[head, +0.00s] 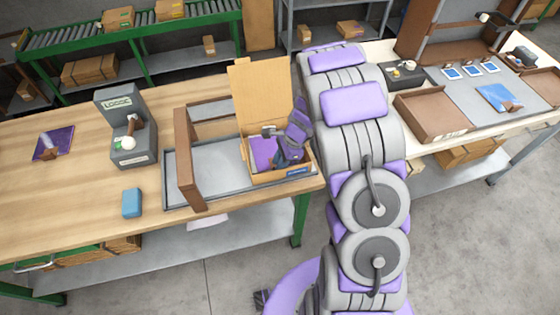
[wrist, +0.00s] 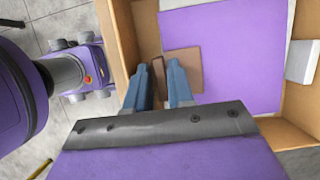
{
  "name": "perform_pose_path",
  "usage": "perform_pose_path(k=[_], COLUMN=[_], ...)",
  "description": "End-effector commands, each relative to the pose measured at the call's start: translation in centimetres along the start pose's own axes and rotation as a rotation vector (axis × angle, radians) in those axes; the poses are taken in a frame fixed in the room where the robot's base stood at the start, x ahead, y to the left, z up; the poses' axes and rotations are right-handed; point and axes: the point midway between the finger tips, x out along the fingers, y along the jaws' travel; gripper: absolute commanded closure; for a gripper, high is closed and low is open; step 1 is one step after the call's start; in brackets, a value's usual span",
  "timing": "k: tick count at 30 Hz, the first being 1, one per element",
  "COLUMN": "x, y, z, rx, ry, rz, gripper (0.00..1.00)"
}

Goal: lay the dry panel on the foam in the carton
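The open carton (head: 283,176) stands at the right end of the wooden bench, its tall flap (head: 262,95) raised at the back. A flat purple panel (head: 263,152) is inside the carton walls; it fills much of the wrist view (wrist: 225,50). A brown grip block (wrist: 185,70) with a thin upright fin sits at the panel's left edge. My gripper (wrist: 158,78) reaches down into the carton, its blue fingers close together on either side of the fin, shut on it. The foam is hidden, so I cannot tell whether the panel touches it.
A grey tray (head: 222,172) with a brown upright frame (head: 187,160) adjoins the carton's left. Further left are a grey device (head: 127,128), a blue block (head: 131,202) and another purple panel (head: 54,140). A second workstation (head: 462,95) stands at right.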

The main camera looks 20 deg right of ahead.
Motion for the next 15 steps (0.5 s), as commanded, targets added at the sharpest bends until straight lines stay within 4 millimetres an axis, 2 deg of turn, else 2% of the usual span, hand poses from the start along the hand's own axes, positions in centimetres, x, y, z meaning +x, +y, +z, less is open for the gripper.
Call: perform_pose_path(k=[5,15], x=[-1.8,-8.7], y=[-0.1,-0.2], z=[0.0,0.1], rx=[0.0,0.0], ry=[0.002,0.002], rz=[-0.004,-0.006], gripper=[0.78,0.78])
